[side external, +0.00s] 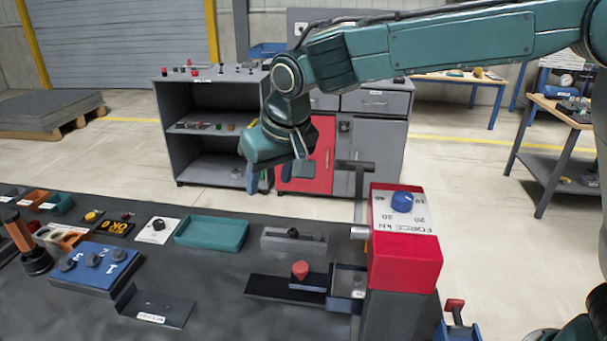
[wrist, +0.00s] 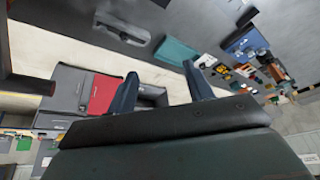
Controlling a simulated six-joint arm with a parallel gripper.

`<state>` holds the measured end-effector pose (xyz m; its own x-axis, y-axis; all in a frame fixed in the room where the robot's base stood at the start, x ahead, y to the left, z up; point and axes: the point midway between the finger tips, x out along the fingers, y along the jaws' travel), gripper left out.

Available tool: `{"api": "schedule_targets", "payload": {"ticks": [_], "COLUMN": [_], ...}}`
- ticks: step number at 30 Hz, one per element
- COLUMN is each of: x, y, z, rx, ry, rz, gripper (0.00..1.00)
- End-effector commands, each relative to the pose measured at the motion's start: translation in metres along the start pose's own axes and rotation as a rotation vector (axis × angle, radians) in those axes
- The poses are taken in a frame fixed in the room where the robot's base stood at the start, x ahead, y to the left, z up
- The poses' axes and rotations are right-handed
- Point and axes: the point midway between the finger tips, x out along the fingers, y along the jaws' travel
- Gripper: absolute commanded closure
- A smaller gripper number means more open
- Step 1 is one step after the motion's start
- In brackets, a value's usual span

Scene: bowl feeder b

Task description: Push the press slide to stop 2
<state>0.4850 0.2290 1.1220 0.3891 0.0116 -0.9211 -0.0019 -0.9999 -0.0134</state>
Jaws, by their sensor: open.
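The press slide (side external: 309,281) is a dark block with a red knob (side external: 300,269) on a flat black rail (side external: 262,287) in the side external view. It sits on the right part of the rail, beside the press's lower frame. The press (side external: 405,262) has a red head with a blue dial marked FORCE kN. I cannot read any stop marks. My gripper (side external: 260,180) is open and empty, well above and behind the slide, not touching it. Its two fingers show apart in the wrist view (wrist: 162,88). I cannot make out the slide clearly there.
Behind the slide are a grey slotted block (side external: 293,241) and a teal tray (side external: 212,233). A blue switch box (side external: 95,268) and a dark angled plate (side external: 158,309) stand to the left. The press's upright lever (side external: 359,190) rises close to the right of my gripper.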

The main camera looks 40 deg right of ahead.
Motion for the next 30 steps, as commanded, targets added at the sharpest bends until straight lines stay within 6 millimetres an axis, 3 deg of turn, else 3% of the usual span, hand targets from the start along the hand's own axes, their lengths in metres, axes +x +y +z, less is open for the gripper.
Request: {"api": "schedule_targets", "payload": {"ticks": [14,30], "x": [-0.041,-0.081], "y": [0.053,0.108], "z": [0.015,0.047], "rx": [0.005,0.007], "ry": [0.009,0.021], "rz": [-0.006,-0.009], "gripper": [0.49,0.49]}}
